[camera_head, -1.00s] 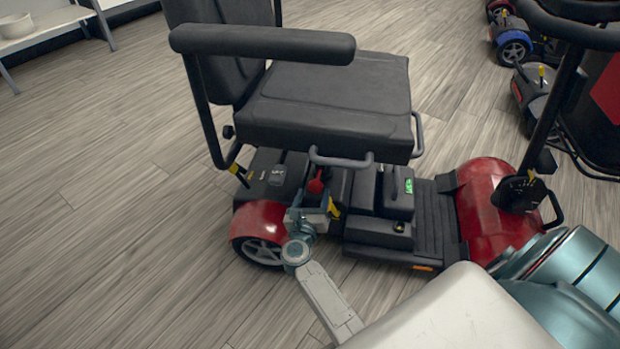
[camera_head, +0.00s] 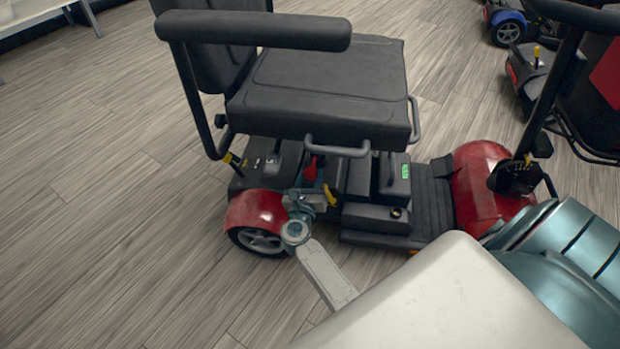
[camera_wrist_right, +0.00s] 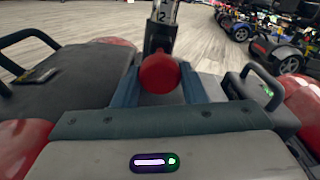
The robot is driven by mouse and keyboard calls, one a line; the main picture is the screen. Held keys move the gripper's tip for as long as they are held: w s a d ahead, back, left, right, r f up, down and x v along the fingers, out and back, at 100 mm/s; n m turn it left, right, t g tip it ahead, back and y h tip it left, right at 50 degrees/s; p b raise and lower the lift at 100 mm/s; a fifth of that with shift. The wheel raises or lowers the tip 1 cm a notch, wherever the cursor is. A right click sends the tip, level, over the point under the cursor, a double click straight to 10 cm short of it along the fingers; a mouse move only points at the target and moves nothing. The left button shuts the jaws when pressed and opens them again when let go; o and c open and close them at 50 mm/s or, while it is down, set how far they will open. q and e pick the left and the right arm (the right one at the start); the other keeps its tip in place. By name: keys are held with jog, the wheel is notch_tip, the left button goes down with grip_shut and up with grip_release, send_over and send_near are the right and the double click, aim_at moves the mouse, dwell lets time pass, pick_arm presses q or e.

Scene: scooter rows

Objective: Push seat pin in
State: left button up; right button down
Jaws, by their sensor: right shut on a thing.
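The scooter's seat (camera_head: 322,85) is black, with its armrest toward me, above the black rear body. A red ball knob (camera_wrist_right: 159,73), which looks like the head of the seat pin, is in front of the seat post (camera_wrist_right: 165,12) with its number marks. In the head view the red knob (camera_head: 311,170) shows under the seat edge. My right gripper (camera_head: 315,188) reaches in under the seat and is shut on the red knob; in the wrist view its fingers lie either side of it. The pin's shaft is hidden. My left gripper is not in view.
The red rear fender (camera_head: 256,210) and wheel are close left of my right gripper. The battery box (camera_head: 376,218) and grey seat handle (camera_head: 337,149) crowd it on the right and above. Other scooters (camera_head: 508,30) stand at the back right. The floor at left is clear.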

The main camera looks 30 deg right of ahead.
aim_at(311, 176)
jog(key=x, duration=0.3)
jog(key=shift+w+d, duration=0.15)
jog(key=shift+r, duration=0.1)
jog(key=c, duration=0.9)
grip_release()
jog(key=p+v, duration=0.1)
jog(key=v, duration=0.9)
jog(key=shift+s+a+p, duration=0.2)
jog(key=shift+s+p, duration=0.1)
jog(key=shift+p, duration=0.05)
